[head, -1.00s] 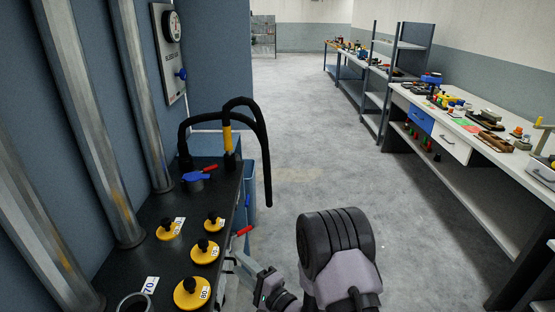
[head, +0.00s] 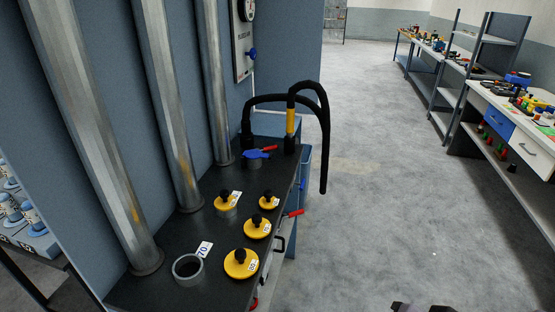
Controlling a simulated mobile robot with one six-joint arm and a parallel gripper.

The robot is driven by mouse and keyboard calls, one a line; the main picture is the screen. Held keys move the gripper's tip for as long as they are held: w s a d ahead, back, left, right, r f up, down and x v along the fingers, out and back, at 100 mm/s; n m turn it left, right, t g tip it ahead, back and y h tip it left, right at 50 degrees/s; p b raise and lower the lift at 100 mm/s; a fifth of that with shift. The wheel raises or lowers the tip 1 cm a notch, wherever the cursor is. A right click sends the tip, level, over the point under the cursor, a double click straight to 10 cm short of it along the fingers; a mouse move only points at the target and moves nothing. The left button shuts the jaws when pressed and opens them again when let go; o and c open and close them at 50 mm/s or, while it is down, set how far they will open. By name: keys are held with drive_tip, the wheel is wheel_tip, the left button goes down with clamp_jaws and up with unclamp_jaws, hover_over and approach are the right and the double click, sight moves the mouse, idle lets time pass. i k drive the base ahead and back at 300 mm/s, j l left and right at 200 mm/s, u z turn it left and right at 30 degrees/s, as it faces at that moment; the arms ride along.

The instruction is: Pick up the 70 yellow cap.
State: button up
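Several round yellow caps with black knobs are on the dark bench top at left. The largest, the front cap (head: 241,263), has a small white number label. Behind it are the middle cap (head: 257,230), the back right cap (head: 269,203) and the back left cap (head: 225,204), which sits on a short grey pipe. Their numbers are too small to read surely, so I cannot tell which is the 70 cap. A white tag reading 70 (head: 204,249) lies beside an open grey pipe stub (head: 188,269).
Tall metal pipes (head: 180,140) rise from the bench's back edge. A blue-handled valve (head: 258,155) and a black hose (head: 324,140) stand at its far end. Red handles (head: 294,213) stick out on the right side. Open floor (head: 390,190) lies right, before a workbench (head: 530,140).

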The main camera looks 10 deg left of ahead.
sight(258, 227)
drive_tip(key=i+u, duration=0.15)
drive_tip(key=u, duration=0.35)
drive_tip(key=i+l+u, duration=0.15)
drive_tip(key=u, duration=0.35)
drive_tip(key=i+l+u, duration=0.1)
drive_tip(key=u, duration=0.4)
drive_tip(key=l+u, duration=0.25)
drive_tip(key=u, duration=0.25)
drive_tip(key=z, duration=0.65)
drive_tip(key=i, duration=0.05)
